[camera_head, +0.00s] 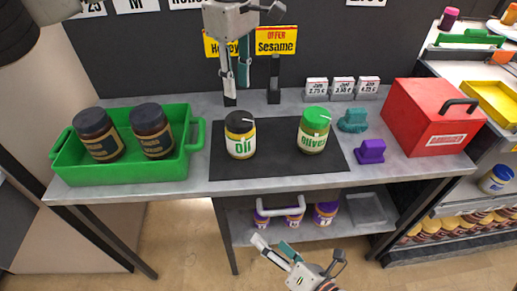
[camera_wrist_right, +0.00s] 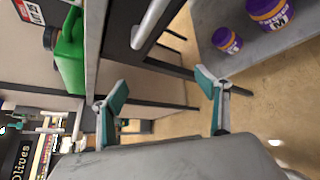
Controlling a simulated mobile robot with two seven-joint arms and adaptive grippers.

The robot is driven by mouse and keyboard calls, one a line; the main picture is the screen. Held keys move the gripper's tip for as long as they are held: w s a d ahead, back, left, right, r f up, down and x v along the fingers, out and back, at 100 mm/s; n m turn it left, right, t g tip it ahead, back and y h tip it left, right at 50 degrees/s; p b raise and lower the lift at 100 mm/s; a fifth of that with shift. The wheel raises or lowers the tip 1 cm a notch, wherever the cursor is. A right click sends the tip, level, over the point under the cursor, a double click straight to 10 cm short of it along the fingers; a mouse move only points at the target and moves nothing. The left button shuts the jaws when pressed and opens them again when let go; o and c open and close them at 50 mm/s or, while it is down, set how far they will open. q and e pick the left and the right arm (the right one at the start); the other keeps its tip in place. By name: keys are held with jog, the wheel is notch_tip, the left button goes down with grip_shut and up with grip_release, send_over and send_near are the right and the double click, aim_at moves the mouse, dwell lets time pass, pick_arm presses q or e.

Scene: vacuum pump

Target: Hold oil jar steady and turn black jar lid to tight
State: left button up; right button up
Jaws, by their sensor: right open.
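The oil jar (camera_head: 241,146), labelled "Oli", stands upright on the dark mat (camera_head: 275,171) on the table. Its black lid (camera_head: 239,122) sits on top; how tight it is cannot be told. My left gripper (camera_head: 236,86) hangs above and behind the jar, fingers pointing down, apart from it and holding nothing visible. Its jaw opening is unclear from this angle. My right gripper (camera_head: 275,247) is low in front of the table, below the tabletop and away from the jar. In the right wrist view its two teal-padded fingers (camera_wrist_right: 160,85) are spread and empty.
An olives jar (camera_head: 313,135) with a green lid stands right of the oil jar. A green crate (camera_head: 125,174) with two dark jars is left. A red box (camera_head: 428,118), purple object (camera_head: 370,152) and teal object (camera_head: 353,121) are right. A lower shelf (camera_head: 240,230) holds purple-lidded jars.

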aim_at(250, 142)
jog(key=w+a+r+n+y, duration=0.25)
jog(key=a+r+n, duration=0.3)
jog(key=r, duration=0.35)
jog(key=w+a+r+n+y, duration=0.1)
jog(key=a+r+n+y, duration=0.4)
jog(key=r, duration=0.4)
jog(key=w+d+t+h, duration=0.1)
jog(key=w+d, duration=0.1)
jog(key=w, duration=0.2)
jog(key=w+d+h, duration=0.2)
jog(key=w+d, duration=0.1)
jog(key=w, duration=0.2)
jog(key=w+d+n+t+h, duration=0.1)
jog(key=w+d, duration=0.1)
jog(key=w, duration=0.2)
jog(key=shift+w+d+r+t+h, duration=0.15)
jog(key=shift+w+d+t+h, duration=0.05)
jog(key=shift+d+t+h, duration=0.15)
jog(key=shift+w+d, duration=0.15)
jog(key=shift+w, duration=0.5)
jog(key=shift+x, duration=3.55)
jog(key=shift+s, duration=0.1)
